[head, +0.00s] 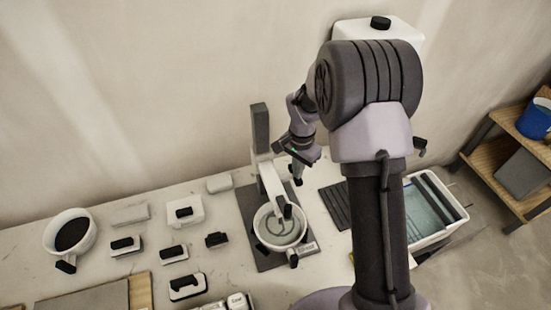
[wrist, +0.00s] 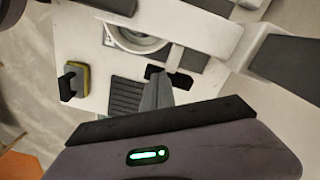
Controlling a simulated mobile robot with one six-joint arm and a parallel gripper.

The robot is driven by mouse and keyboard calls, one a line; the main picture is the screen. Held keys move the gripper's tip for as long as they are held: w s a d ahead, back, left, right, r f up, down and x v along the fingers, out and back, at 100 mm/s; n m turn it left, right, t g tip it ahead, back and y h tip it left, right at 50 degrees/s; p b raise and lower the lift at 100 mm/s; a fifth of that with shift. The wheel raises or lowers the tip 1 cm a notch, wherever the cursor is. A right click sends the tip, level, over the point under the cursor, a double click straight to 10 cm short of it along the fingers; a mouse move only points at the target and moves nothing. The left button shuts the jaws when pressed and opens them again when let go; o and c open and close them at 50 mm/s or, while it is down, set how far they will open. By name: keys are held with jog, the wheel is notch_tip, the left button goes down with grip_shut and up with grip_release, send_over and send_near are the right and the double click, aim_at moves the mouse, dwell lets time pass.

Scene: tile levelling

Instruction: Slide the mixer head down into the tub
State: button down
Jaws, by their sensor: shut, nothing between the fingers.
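The mixer stands on a dark base plate, with a dark upright post (head: 260,127) at its back. Its white mixer head (head: 271,182) reaches forward over the white tub (head: 257,229). A curved paddle shows within the tub's outline; its exact depth is unclear. The tub (wrist: 122,42) also shows in the wrist view, beside the white mixer body (wrist: 205,32). My gripper (head: 298,181) is just right of the mixer head, fingers pointing down, shut and empty. In the wrist view its fingers (wrist: 158,88) appear close to a dark handle (wrist: 178,80); contact cannot be told.
A dark ribbed mat (head: 336,205) lies right of the mixer. A water bin (head: 425,208) is beyond my arm. A bucket of dark material (head: 70,233) and several black-handled tools are on the left. A large white container (head: 345,29) stands at the back. A wooden shelf (head: 490,158) is far right.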

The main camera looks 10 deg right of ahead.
aim_at(297, 181)
jog(key=shift+f+b, duration=2.2)
jog(key=shift+f, duration=0.65)
notch_tip(297, 181, up, 10)
jog(key=p, duration=0.6)
jog(key=shift+f, duration=0.35)
